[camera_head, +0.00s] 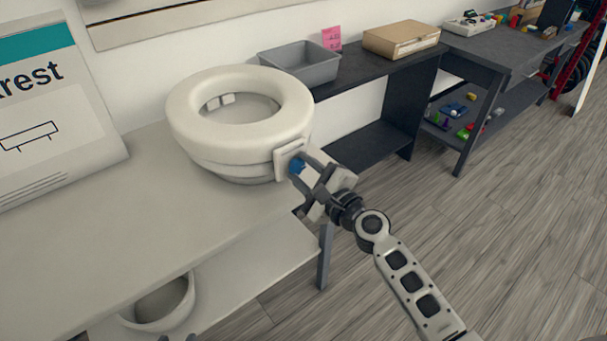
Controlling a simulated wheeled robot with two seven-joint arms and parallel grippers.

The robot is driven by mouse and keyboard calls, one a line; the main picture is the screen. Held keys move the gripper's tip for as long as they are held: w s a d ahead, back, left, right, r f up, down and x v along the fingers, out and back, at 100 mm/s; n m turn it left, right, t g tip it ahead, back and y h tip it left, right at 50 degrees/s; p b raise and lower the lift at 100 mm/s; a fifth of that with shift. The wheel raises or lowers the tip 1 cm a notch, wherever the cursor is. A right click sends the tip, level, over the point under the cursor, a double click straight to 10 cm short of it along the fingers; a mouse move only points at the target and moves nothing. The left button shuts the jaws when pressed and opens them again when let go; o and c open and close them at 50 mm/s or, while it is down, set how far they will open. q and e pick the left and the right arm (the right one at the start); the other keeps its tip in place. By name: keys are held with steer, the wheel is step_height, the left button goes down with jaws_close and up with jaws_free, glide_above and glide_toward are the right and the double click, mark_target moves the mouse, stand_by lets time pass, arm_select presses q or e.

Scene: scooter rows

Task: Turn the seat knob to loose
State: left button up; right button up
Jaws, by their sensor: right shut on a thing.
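A cream ring-shaped seat (190,97) sits on a round cream base on the grey table. A pale square plate (284,160) is on the right side of its base. A blue knob (297,166) shows at this plate. My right gripper (302,171) reaches in from the lower right and is shut on the knob, which it partly covers. The knob's marks and turn angle cannot be read. Only small dark tips of my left gripper (178,338) show at the bottom edge, away from the seat; their opening cannot be judged.
The grey table (90,245) has free room left of the seat. A grey bin (300,68), pink card (331,38) and cardboard box (401,38) stand behind. A white sign (55,100) stands at left. A round white container (160,303) sits on the lower shelf.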

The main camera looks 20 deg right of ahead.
steer(key=n+b, duration=0.1)
steer(key=n, duration=1.1)
stand_by(0.5)
steer(key=o, duration=1)
steer(key=v, duration=1.6)
